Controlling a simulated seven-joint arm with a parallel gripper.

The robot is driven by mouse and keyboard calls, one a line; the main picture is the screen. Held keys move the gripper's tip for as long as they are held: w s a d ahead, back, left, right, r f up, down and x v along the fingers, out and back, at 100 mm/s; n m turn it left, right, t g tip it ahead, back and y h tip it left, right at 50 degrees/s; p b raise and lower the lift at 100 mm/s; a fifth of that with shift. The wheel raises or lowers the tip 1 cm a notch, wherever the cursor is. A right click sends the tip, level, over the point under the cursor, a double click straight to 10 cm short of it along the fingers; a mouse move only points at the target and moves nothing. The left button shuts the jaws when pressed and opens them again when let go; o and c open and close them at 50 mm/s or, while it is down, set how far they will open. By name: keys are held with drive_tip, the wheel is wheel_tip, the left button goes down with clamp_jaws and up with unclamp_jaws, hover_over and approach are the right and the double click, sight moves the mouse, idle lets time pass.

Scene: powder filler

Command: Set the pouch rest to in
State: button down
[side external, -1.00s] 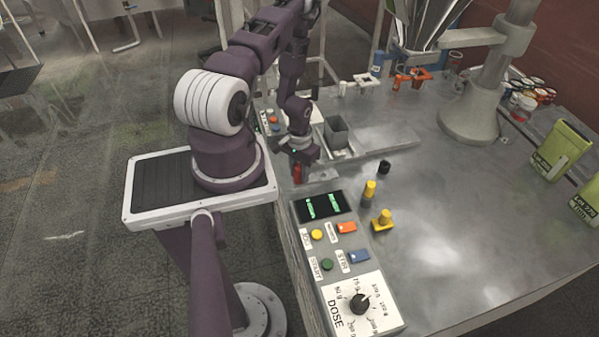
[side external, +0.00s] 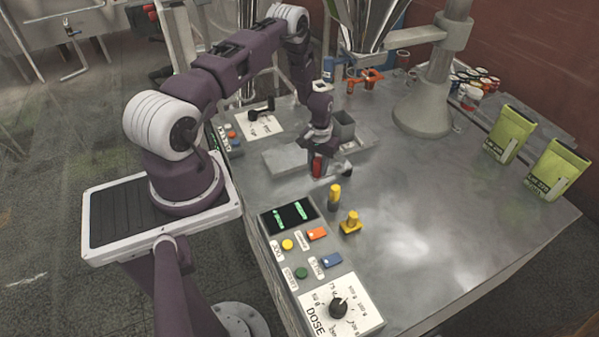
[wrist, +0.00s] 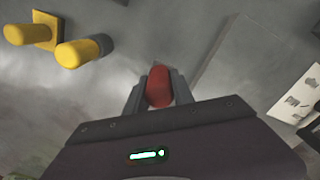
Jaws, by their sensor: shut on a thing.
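My gripper (side external: 318,160) is shut on a red handle (side external: 317,168), which I take to be the pouch rest's handle. In the wrist view the red handle (wrist: 159,87) sits between the two fingers of my gripper (wrist: 158,95). A grey open-topped square cup (side external: 343,126) stands just behind my gripper, over a low grey plate (side external: 284,157) that runs left to right. The link between handle and cup is hidden by my gripper.
Yellow pegs (side external: 334,194) (side external: 350,222) stand in front, beside the control panel (side external: 290,213). A hopper (side external: 368,22) and its column (side external: 437,75) are behind.

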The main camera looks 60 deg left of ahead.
sight(329, 170)
drive_tip(key=shift+w, duration=2.15)
drive_tip(key=c, duration=1.1)
unclamp_jaws()
wheel_tip(329, 170, up, 7)
drive_tip(key=shift+r, duration=0.1)
